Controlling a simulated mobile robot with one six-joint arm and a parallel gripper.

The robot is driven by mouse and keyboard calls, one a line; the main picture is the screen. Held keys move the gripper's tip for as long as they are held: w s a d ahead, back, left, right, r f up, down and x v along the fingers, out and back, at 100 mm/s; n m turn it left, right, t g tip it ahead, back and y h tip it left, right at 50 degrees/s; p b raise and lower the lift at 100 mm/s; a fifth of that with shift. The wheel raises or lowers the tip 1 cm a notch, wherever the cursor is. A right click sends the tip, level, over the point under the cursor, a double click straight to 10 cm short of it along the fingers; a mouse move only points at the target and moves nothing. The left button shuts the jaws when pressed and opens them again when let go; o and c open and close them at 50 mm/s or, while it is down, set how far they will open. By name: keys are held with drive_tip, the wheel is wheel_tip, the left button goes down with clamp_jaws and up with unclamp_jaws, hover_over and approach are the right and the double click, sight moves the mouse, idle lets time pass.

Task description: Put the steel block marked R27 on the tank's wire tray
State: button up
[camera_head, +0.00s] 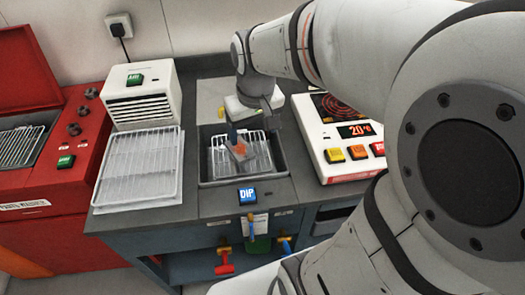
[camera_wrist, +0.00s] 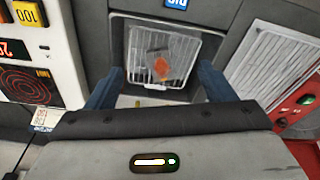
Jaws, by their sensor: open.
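The tank (camera_head: 284,172) is a dark sunken basin in the bench, with the white wire tray (camera_head: 257,168) inside it. A grey steel block (camera_head: 236,155) with an orange patch appears to rest on the tray. Its marking is not readable. In the wrist view, the block (camera_wrist: 151,73) lies over the wire tray (camera_wrist: 193,47), between and beyond my fingers. My gripper (camera_head: 250,130) is above the tank, pointing down. Its blue fingers (camera_wrist: 160,78) are open and apart, with nothing held between them. Whether the block is wet cannot be told.
Left of the tank are a wire rack (camera_head: 140,170) and a white vented AIR unit (camera_head: 142,98). A hot plate (camera_head: 338,135) reading 20° stands right. A blue DIP button (camera_head: 248,196) is at the front. A red machine (camera_head: 50,160) stands far left.

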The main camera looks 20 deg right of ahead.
drive_tip(key=s+t, duration=0.1)
drive_tip(key=s, duration=0.8)
drive_tip(key=shift+a+m, duration=0.3)
drive_tip(key=shift+m, duration=0.1)
drive_tip(key=shift+c, duration=0.3)
